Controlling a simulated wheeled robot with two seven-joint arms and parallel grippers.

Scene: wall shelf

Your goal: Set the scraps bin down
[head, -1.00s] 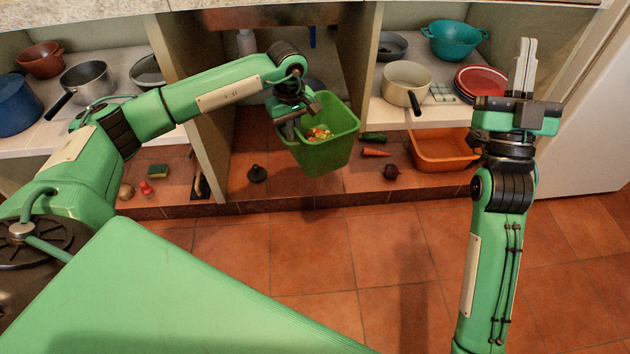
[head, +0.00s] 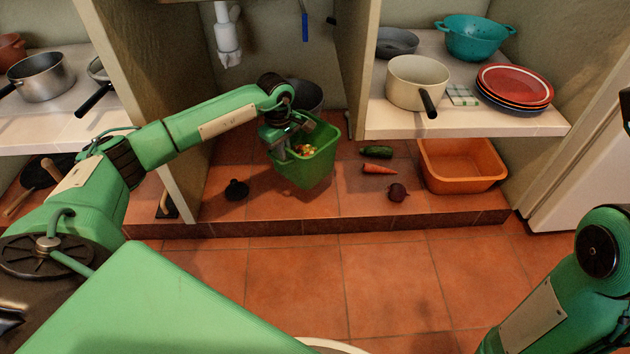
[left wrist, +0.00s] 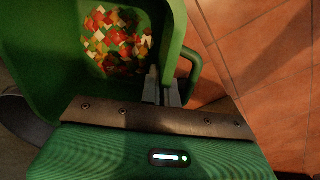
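The scraps bin (head: 312,169) is a green, open-topped tub with multicoloured scraps inside. It is upright in the middle bay, over the tiled cabinet floor (head: 235,212). I cannot tell whether its base touches the tiles. My left gripper (head: 289,139) is shut on the bin at its near left side, by the handle. In the left wrist view the fingers (left wrist: 165,88) are closed at the bin's handle side, with the scraps (left wrist: 115,42) in the bin beyond. My right arm is at the lower right; its gripper fingers are out of view.
A black plunger-like item (head: 236,190) stands left of the bin. A dark pan (head: 306,94) is behind. A divider (head: 150,95) bounds the bay's left.

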